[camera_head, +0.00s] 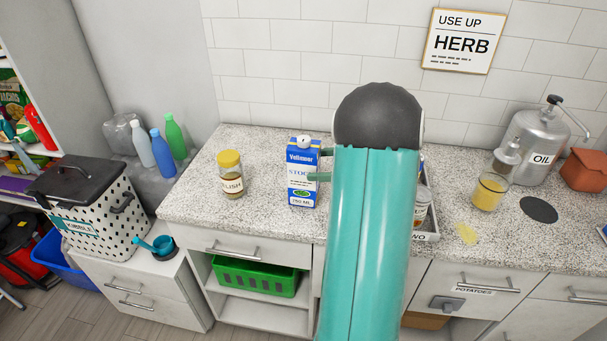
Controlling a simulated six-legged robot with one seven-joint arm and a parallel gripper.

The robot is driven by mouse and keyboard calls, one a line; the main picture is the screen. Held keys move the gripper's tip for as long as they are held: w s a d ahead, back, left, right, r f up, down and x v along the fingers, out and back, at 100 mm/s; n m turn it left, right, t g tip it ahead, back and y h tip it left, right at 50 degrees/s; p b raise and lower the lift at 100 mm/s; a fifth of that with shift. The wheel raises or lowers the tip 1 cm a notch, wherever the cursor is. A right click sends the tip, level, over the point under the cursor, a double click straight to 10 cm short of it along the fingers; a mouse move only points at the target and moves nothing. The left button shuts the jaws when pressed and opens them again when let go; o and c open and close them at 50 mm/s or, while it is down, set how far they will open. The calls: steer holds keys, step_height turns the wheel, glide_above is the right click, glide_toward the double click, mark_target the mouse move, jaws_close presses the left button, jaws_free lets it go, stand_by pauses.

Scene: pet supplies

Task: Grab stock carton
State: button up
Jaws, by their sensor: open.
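The stock carton (300,188) is blue and white with a white cap and stands upright on the speckled counter, left of my arm. My gripper (317,165) is open at the carton's right side. Its nearer teal finger overlaps the right part of the carton's front face, and the other finger shows farther back by the carton's upper right edge. I cannot tell if either finger touches it. My teal arm and its dark rounded joint hide the rest of the gripper and the counter behind.
A yellow-lidded jar (231,176) stands left of the carton with clear counter between. Right of my arm are a partly hidden tray (428,237) holding a container, a glass of yellow liquid (489,192) and a metal oil can (538,145). A tiled wall closes the back.

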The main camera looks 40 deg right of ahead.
mark_target(304, 165)
steer(key=x, duration=0.4)
steer(key=shift+w+a+f, duration=0.1)
steer(key=shift+w+a, duration=0.15)
steer(key=c, duration=1.7)
